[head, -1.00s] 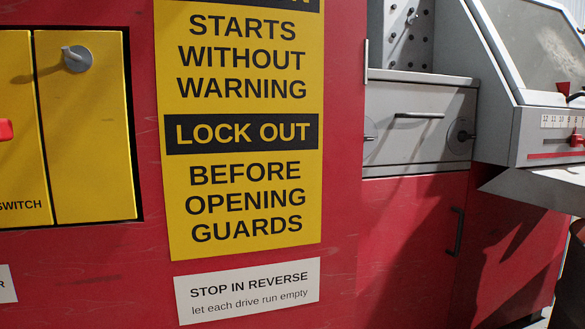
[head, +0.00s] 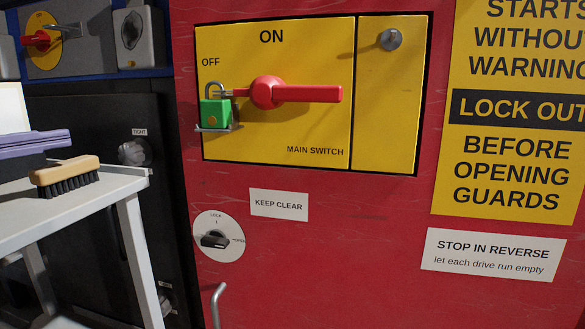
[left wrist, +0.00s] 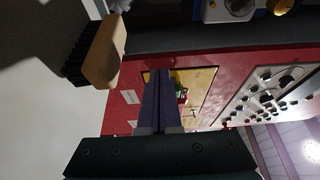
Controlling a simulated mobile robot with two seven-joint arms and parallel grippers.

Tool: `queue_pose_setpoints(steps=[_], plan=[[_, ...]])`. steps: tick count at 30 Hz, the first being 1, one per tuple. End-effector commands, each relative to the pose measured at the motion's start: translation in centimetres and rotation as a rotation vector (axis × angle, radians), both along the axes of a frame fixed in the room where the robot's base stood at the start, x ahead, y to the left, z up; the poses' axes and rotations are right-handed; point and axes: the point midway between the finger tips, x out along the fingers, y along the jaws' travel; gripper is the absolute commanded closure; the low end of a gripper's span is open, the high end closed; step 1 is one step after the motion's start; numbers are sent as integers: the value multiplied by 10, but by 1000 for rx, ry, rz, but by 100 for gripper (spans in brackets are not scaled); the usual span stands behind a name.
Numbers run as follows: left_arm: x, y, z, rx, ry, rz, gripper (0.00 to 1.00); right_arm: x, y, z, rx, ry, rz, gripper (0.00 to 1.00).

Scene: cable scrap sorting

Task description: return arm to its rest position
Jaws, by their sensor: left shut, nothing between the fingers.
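My left gripper (head: 66,138) shows at the left edge of the head view, its purple fingers pointing right. In the left wrist view its fingers (left wrist: 160,76) lie together, shut, with nothing between them. It is near a wooden brush (head: 64,171) with black bristles on a white table (head: 85,204). The brush also shows at the upper left of the left wrist view (left wrist: 104,52). The rest of my left arm is out of the head view. My right gripper is in neither view.
A red cabinet (head: 330,240) stands ahead with a yellow main switch panel (head: 320,135). Its red handle (head: 300,93) lies level, and a green padlock (head: 214,112) hangs at its left. A black key switch (head: 215,240) and a grey handle (head: 216,305) are lower down.

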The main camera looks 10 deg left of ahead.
Motion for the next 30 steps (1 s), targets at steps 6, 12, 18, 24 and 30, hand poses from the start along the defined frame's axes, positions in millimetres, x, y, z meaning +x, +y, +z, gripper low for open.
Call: queue_pose_setpoints(steps=[6,12,18,24,30], plan=[[13,-24,27,-117,39,95,100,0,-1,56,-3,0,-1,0],[11,-70,55,-399,201,356,100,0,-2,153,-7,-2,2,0],[-40,-119,75,-678,490,659,100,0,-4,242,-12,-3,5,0],[-132,-175,110,-883,866,941,100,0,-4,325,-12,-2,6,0],[-227,-228,170,-986,1227,1141,100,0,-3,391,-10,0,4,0]])
